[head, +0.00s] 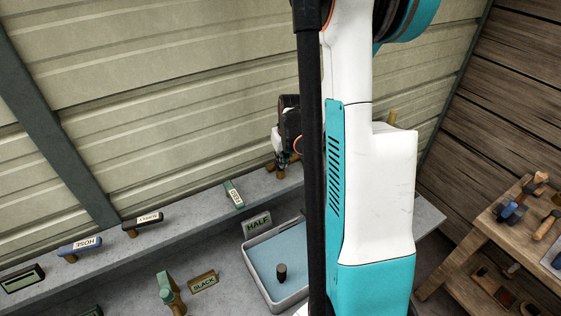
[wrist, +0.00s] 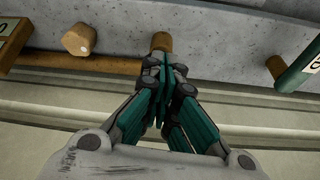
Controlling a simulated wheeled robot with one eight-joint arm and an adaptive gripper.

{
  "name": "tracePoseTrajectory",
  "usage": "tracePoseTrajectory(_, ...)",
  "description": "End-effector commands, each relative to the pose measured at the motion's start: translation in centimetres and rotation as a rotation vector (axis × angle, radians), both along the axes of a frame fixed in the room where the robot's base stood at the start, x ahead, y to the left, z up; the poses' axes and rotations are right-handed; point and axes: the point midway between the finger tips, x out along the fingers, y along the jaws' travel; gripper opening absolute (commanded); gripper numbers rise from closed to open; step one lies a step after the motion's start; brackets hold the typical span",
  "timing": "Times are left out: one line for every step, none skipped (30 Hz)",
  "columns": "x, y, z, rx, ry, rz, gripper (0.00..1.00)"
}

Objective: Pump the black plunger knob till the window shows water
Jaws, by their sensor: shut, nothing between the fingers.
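A dark, upright knob-like cylinder (head: 282,272) stands in a shallow grey tray with a blue floor (head: 250,262); it may be the black plunger knob, but I cannot be sure. My gripper (head: 283,162) is over the back ledge, partly behind my arm, well above and behind the tray. In the wrist view its teal fingers (wrist: 165,72) are shut and empty. Their tips are close to a brown peg (wrist: 160,41); I cannot tell whether they touch it. I cannot make out a window showing water.
The grey ledge (head: 190,208) carries several labelled blocks, including HOSE (head: 80,246) and a dark-framed panel (head: 22,279). HALF (head: 257,222) and SLACK (head: 203,282) signs stand near the tray. A green tap-like piece (head: 167,288) is left of it. A wooden bench (head: 480,245) holds tools at right.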

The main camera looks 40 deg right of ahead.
Motion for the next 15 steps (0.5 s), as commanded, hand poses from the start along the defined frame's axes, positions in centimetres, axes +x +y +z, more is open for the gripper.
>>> tracePoseTrajectory(0.0, 0.01, -0.27, 0.0, 0.0, 0.0, 0.0)
tracePoseTrajectory(0.0, 0.01, -0.35, 0.0, 0.0, 0.0, 0.0)
tracePoseTrajectory(0.0, 0.01, -0.46, 0.0, 0.0, 0.0, 0.0)
tracePoseTrajectory(-0.01, 0.01, -0.54, 0.0, 0.0, 0.0, 0.0)
tracePoseTrajectory(0.0, 0.01, -0.62, 0.0, 0.0, 0.0, 0.0)
tracePoseTrajectory(-0.01, 0.0, -0.72, 0.0, 0.0, 0.0, 0.0)
tracePoseTrajectory(-0.01, 0.0, -0.81, 0.0, 0.0, 0.0, 0.0)
tracePoseTrajectory(-0.01, 0.0, -0.89, 0.0, 0.0, 0.0, 0.0)
tracePoseTrajectory(-0.01, 0.0, -1.0, 0.0, 0.0, 0.0, 0.0)
tracePoseTrajectory(-0.01, 0.0, -1.08, 0.0, 0.0, 0.0, 0.0)
tracePoseTrajectory(-0.01, 0.0, -1.16, 0.0, 0.0, 0.0, 0.0)
tracePoseTrajectory(-0.01, 0.0, -1.12, 0.0, 0.0, 0.0, 0.0)
tracePoseTrajectory(0.0, 0.0, -1.07, 0.0, 0.0, 0.0, 0.0)
tracePoseTrajectory(-0.01, 0.01, -1.05, 0.0, 0.0, 0.0, 0.0)
tracePoseTrajectory(0.0, 0.01, -1.04, 0.0, 0.0, 0.0, 0.0)
